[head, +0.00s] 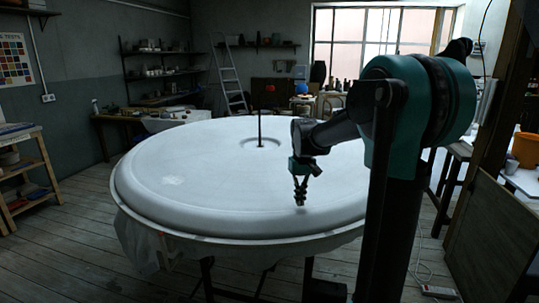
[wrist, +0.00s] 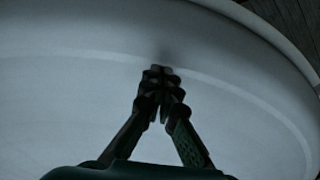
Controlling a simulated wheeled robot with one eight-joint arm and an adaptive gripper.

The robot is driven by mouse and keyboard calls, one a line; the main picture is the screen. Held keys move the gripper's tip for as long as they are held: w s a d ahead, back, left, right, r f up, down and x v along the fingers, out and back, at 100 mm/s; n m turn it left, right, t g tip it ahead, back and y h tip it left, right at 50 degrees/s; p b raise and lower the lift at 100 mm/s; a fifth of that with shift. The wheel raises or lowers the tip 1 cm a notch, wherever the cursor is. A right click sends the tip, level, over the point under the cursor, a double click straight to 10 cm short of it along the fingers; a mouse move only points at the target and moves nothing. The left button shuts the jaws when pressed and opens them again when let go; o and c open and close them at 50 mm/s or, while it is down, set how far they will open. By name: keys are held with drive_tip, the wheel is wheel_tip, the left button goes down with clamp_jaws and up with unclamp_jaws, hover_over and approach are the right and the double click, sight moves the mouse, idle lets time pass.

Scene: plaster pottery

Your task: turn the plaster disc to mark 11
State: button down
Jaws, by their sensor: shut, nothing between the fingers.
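The plaster disc (head: 190,195) is a large white round slab with a raised, rounded rim, lying flat on a stand. Its pale surface and curved rim fill most of the wrist view (wrist: 60,60). My gripper (head: 300,202) points down over the right front part of the disc, inside the rim. In the wrist view its fingertips (wrist: 160,72) are together and empty, with a faint dark shadow on the plaster just beyond them. I cannot tell whether they touch the plaster. I can make out no numbered marks on the disc.
A wooden shelf unit (head: 22,180) stands at the left. A ladder (head: 229,80) leans at the back. Plank floor (head: 80,235) is clear at the left front.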

sight(260, 212)
drive_tip(key=shift+f, duration=0.9)
drive_tip(key=shift+s+a, duration=0.2)
drive_tip(key=shift+a, duration=1.3)
drive_tip(key=shift+s+a, duration=0.15)
drive_tip(key=shift+a, duration=1.35)
drive_tip(key=shift+s+a, duration=0.2)
drive_tip(key=shift+a, duration=1.3)
drive_tip(key=shift+a+r, duration=0.2)
drive_tip(key=shift+a, duration=0.85)
drive_tip(key=shift+a, duration=0.15)
drive_tip(key=shift+a+f, duration=0.2)
drive_tip(key=shift+a, duration=1.15)
